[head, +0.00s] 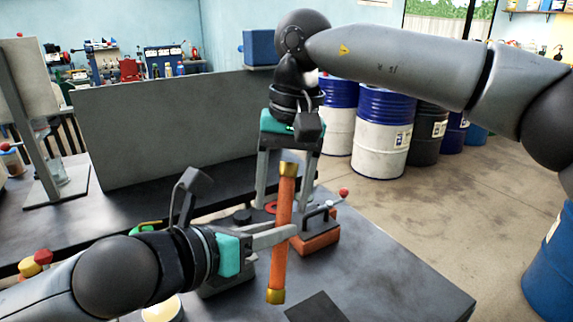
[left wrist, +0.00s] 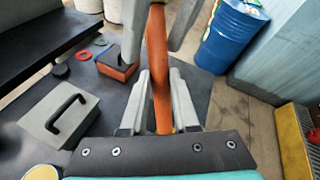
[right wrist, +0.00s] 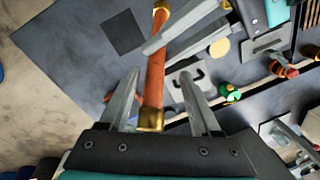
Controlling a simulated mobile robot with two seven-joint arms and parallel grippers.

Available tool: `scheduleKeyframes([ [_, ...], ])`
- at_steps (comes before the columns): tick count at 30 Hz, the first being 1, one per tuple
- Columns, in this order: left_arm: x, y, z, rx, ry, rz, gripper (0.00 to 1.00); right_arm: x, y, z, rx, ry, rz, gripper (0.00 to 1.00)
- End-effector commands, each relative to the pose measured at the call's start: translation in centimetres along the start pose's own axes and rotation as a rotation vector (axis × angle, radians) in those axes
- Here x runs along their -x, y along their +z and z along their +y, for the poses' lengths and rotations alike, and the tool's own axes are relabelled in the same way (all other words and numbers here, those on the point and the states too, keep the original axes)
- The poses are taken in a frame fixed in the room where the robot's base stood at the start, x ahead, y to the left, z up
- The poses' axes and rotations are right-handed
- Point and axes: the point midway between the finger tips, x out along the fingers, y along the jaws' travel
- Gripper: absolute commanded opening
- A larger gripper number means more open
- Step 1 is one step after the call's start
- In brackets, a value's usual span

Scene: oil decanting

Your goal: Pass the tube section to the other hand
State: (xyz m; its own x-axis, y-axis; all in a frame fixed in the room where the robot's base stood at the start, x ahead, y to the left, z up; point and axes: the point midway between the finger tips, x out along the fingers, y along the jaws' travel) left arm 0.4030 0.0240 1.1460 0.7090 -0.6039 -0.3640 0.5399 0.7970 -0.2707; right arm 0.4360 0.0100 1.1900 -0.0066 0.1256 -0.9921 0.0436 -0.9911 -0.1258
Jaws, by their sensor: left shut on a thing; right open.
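The tube section (head: 281,240) is an orange tube with brass ends, held upright and slightly tilted above the table. My left gripper (head: 290,232) is shut on its middle; the tube also shows between the fingers in the left wrist view (left wrist: 160,70). My right gripper (head: 275,200) is open and points down from above, its fingers near the tube's upper end. In the right wrist view the tube (right wrist: 155,85) runs away from between the open fingers (right wrist: 160,85), its near brass end between them with gaps on both sides.
The dark table (head: 400,285) lies below. An orange block tool (head: 318,240) stands behind the tube, and a grey block with a handle (left wrist: 60,120) stands on the table. A grey panel (head: 165,130) rises at the back. Blue and white drums (head: 383,135) stand on the floor beyond.

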Motion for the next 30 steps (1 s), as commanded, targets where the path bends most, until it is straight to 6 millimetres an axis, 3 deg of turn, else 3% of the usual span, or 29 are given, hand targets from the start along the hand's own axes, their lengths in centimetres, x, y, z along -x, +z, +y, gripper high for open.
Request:
scheduleKeyframes([
  [5,0.02,0.07,-0.03,-0.001,-0.001,-0.002,0.00,-1.15,-0.01,0.03,0.000,0.000,0.001,0.64],
  [14,0.02,0.07,-0.02,-0.001,-0.001,-0.002,0.00,-1.30,-0.01,0.00,0.000,-0.001,0.001,0.63],
  [30,0.00,0.03,-0.15,0.000,-0.005,-0.001,0.00,-1.23,0.09,-0.24,0.004,-0.006,0.000,0.03],
])
